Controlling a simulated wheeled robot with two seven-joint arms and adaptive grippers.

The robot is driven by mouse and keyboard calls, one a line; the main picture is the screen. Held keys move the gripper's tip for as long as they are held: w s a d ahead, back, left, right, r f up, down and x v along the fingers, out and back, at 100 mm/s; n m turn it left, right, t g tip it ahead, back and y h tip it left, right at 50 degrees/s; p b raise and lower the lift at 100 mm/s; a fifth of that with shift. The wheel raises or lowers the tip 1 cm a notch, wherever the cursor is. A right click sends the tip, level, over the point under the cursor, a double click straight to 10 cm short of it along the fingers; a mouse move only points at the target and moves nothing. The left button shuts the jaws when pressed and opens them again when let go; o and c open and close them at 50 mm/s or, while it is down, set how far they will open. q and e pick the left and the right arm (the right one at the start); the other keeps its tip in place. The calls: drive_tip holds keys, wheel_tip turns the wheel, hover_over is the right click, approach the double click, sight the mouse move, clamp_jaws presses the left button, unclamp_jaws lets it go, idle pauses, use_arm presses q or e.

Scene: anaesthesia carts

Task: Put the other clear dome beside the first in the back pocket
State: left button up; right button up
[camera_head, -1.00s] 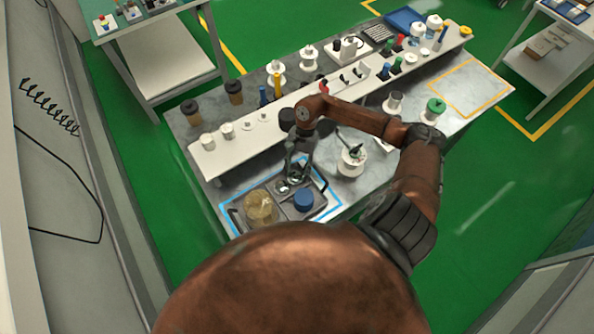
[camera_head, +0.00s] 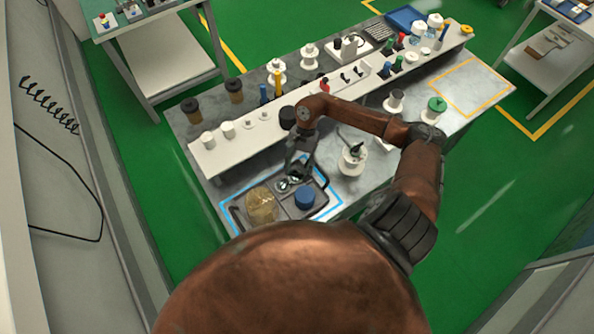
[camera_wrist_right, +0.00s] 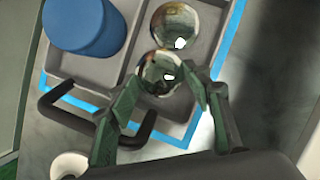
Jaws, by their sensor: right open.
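Two clear domes sit side by side in the grey tray (camera_head: 325,207). One dome (camera_wrist_right: 175,25) is farther from my gripper in the right wrist view, and the other dome (camera_wrist_right: 161,73) is nearer. Both appear to be in the same back pocket; they also show small in the head view (camera_head: 283,186). My right gripper (camera_wrist_right: 165,85) is open, its fingertips on either side of the nearer dome; I cannot tell whether they touch it. In the head view my right gripper (camera_head: 297,165) is over the tray's back edge. My left gripper is out of view.
The tray's front pockets hold a yellowish jar (camera_head: 261,204) and a blue round container (camera_head: 304,198). A blue outline (camera_head: 229,219) surrounds the tray. A white raised shelf (camera_head: 207,160) with several small items stands behind.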

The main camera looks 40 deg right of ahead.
drive_tip(key=shift+w+d+r, duration=0.1)
drive_tip(key=shift+d+r, duration=0.1)
drive_tip(key=shift+r, duration=0.15)
drive_tip(key=b+v, duration=0.2)
drive_tip(key=v, duration=0.9)
drive_tip(key=shift+r, duration=0.3)
